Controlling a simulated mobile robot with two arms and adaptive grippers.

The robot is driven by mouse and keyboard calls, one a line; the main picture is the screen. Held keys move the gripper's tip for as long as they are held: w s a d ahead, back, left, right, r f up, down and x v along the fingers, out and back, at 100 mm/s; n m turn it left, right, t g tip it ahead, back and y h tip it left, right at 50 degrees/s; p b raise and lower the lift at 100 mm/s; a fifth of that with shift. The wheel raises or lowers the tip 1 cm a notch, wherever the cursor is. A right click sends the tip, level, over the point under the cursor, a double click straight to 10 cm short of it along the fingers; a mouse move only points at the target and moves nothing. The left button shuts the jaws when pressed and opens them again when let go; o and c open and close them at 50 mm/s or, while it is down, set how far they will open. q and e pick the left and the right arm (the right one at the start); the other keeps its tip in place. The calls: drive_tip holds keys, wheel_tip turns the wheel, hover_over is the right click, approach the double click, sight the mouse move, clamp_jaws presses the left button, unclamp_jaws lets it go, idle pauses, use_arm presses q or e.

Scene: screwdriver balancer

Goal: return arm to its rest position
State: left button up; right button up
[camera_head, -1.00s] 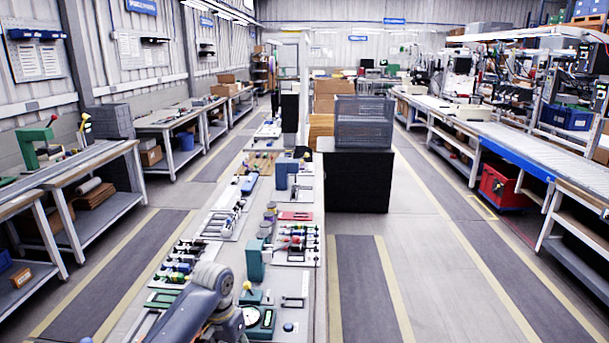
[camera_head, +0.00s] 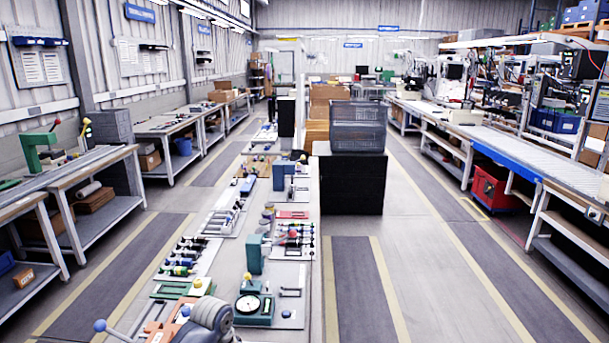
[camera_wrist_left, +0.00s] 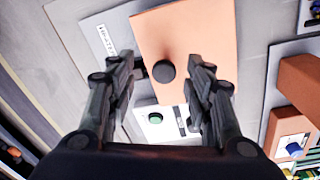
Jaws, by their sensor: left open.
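In the left wrist view my left gripper (camera_wrist_left: 163,75) is open, with two dark fingers spread apart and nothing held between them. Beyond and between the fingers is an orange plate (camera_wrist_left: 185,35) with a round black knob (camera_wrist_left: 164,71). I cannot tell whether the fingers touch it. In the head view only a grey part of my arm (camera_head: 212,318) shows at the bottom edge, over the near end of the workbench. The gripper itself is out of that view. My right gripper is in neither view. No screwdriver can be made out.
The long workbench (camera_head: 229,268) carries several fixtures, including a green dial device (camera_head: 254,306) and a teal block (camera_head: 254,253). A black cabinet with grey crates (camera_head: 358,125) stands right of the bench. The right aisle floor (camera_head: 415,240) is clear.

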use_arm(q)
drive_tip(key=s+d+f+t, duration=0.1)
drive_tip(key=s+f, duration=0.1)
drive_tip(key=s, duration=0.3)
drive_tip(key=s+d+f, duration=0.2)
drive_tip(key=s+f, duration=0.1)
drive_tip(key=s, duration=0.2)
drive_tip(key=s+a+r+n+t, duration=0.15)
drive_tip(key=s+a, duration=0.25)
drive_tip(key=s, duration=0.6)
drive_tip(key=s+a+r+n+t, duration=0.1)
drive_tip(key=s+a+r, duration=0.25)
drive_tip(key=s, duration=0.65)
wheel_tip(320, 180, down, 30)
drive_tip(key=g+b, duration=0.1)
drive_tip(key=b, duration=0.4)
drive_tip(key=s+a+f+b, duration=0.1)
drive_tip(key=s+f+b, duration=0.1)
drive_tip(key=s+f, duration=0.7)
drive_tip(key=s+a+f+g+b, duration=0.1)
drive_tip(key=s+a+f+b, duration=0.1)
drive_tip(key=s+f, duration=0.7)
wheel_tip(320, 180, down, 4)
drive_tip(key=shift+s+r+y, duration=0.2)
drive_tip(key=shift+y, duration=0.2)
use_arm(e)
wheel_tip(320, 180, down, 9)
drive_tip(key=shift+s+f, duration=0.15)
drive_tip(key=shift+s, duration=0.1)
